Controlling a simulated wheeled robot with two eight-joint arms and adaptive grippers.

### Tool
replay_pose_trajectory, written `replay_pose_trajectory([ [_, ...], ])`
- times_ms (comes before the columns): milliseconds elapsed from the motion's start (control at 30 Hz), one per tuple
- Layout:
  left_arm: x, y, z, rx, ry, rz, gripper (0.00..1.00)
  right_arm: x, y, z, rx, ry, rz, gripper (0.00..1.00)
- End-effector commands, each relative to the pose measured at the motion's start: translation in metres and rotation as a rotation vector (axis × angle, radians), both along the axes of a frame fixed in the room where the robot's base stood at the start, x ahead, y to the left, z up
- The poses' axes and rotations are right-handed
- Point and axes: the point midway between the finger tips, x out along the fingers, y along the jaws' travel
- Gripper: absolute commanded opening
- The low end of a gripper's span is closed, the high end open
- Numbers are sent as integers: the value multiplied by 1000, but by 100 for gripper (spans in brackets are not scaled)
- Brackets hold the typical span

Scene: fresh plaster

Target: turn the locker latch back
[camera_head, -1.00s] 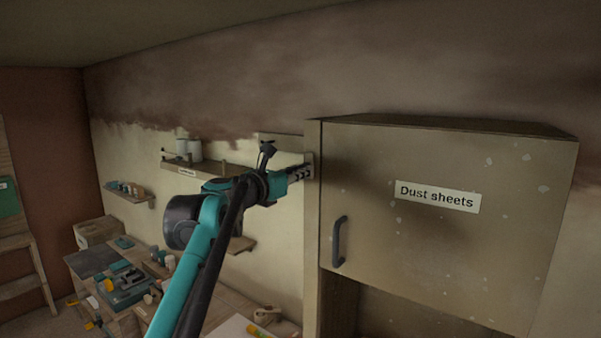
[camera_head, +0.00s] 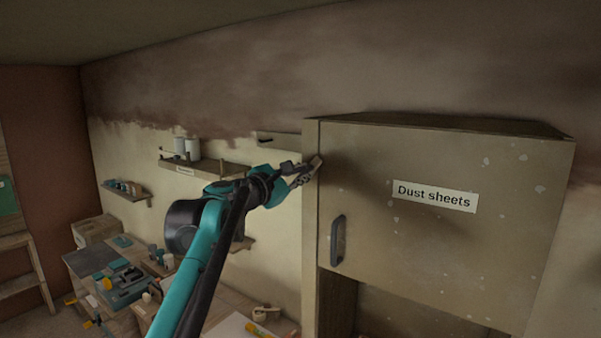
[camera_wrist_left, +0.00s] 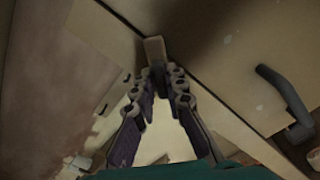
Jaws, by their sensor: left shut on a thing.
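The locker (camera_head: 480,255) is a tan wall cabinet with a "Dust sheets" label (camera_head: 434,196) on its door, which looks closed. The latch (camera_wrist_left: 154,49) is a small pale tab at the door's left edge; in the head view it (camera_head: 317,162) sits tilted near the upper left corner. My left gripper (camera_head: 308,169) reaches it from the left and is shut on it. In the left wrist view both fingertips (camera_wrist_left: 159,74) meet at the tab's near end, hiding that part. My right gripper is in neither view.
A dark bar handle (camera_head: 338,241) stands out from the door below the latch. A wall shelf (camera_head: 205,167) with pale cans is behind my left arm. A cluttered workbench (camera_head: 205,293) lies below. The space before the door is clear.

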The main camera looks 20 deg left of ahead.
Motion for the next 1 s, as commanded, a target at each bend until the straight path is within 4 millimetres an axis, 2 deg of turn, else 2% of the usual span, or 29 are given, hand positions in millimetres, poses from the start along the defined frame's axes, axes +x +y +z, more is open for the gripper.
replay_pose_trajectory([
  [600, -2, -5, -8, 541, -197, 0, 0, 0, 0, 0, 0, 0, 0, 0],
  [1000, -2, -6, -12, 788, -286, 0, 0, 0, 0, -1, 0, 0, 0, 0],
])
